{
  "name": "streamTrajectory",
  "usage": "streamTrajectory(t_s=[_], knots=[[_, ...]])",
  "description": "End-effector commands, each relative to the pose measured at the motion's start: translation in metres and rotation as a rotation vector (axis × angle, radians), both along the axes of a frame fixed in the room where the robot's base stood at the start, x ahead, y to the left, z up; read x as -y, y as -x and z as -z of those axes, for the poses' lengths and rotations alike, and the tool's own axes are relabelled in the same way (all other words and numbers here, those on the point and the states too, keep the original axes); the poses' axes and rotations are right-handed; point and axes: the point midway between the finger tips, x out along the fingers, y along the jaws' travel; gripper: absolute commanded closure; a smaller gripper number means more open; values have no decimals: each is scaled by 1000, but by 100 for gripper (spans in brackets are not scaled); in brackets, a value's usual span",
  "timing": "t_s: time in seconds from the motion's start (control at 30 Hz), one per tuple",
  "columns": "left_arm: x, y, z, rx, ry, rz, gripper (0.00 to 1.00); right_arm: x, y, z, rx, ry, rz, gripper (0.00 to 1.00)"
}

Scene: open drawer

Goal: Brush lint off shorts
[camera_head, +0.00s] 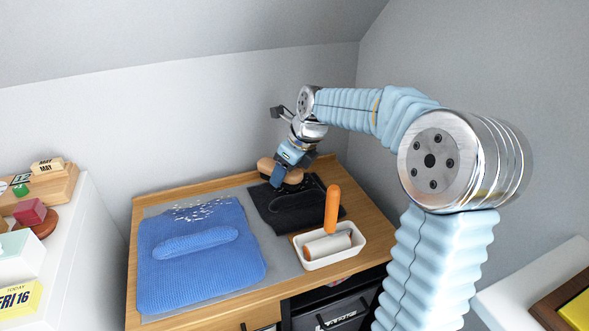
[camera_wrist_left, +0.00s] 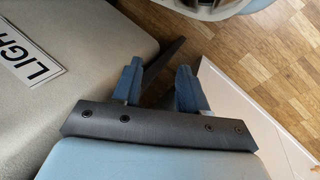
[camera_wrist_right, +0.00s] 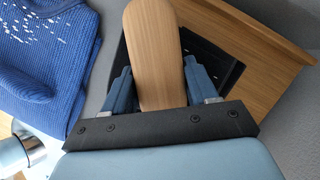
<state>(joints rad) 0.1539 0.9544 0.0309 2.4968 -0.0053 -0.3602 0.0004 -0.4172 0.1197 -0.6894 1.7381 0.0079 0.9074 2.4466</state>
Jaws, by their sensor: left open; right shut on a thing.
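A blue knitted garment (camera_head: 190,270) lies on a grey mat on the desk, with white lint specks scattered along its far edge. The lint also shows on the blue knit in the right wrist view (camera_wrist_right: 40,28). A dark folded cloth (camera_head: 305,212) lies to its right; I cannot tell which of the two is the shorts. My right gripper (camera_head: 288,168) is shut on a wooden brush (camera_wrist_right: 153,50), held at the far end of the dark cloth; whether it touches is unclear. My left gripper (camera_wrist_left: 160,78) is open and empty, outside the head view.
A white tray (camera_head: 335,260) at the desk's front right holds a lint roller (camera_head: 328,245) with an orange handle (camera_head: 332,205) sticking up. A white shelf with blocks stands at left. Walls close in behind and at right. A drawer (camera_head: 335,312) is below the desk.

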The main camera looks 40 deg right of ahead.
Motion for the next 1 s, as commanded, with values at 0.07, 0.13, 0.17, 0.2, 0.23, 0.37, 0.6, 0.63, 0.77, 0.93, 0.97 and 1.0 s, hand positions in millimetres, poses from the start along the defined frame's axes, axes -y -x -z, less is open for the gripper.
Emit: streamTrajectory(t_s=[0.07, 0.13, 0.17, 0.2, 0.23, 0.37, 0.6, 0.63, 0.77, 0.93, 0.97, 1.0], knots=[[0, 0, 0, 0, 0, 0, 57, -7, -2, 0, -1, 1, -1, 67], [0, 0, 0, 0, 0, 0, 57, -12, -3, -1, -1, 0, 0, 67], [0, 0, 0, 0, 0, 0, 57, -13, -3, -1, -1, 0, 0, 67], [0, 0, 0, 0, 0, 0, 57, -14, -3, -1, -1, 0, 1, 67], [0, 0, 0, 0, 0, 0, 57, -15, -3, -1, -1, 0, 1, 67], [0, 0, 0, 0, 0, 0, 57, -15, -3, -1, -1, 0, 1, 67], [0, 0, 0, 0, 0, 0, 57, -15, -4, -7, 2, 0, 0, 67], [0, 0, 0, 0, 0, 0, 57, -15, -4, -10, 2, -1, 0, 67], [0, 0, 0, 0, 0, 0, 57, -14, -4, -26, 2, 0, 0, 67], [0, 0, 0, 0, 0, 0, 57, -14, -4, -45, 2, -1, 0, 67], [0, 0, 0, 0, 0, 0, 57, -14, -4, -48, 2, 0, 0, 67], [0, 0, 0, 0, 0, 0, 57, -14, -4, -52, 1, 0, 0, 67]])
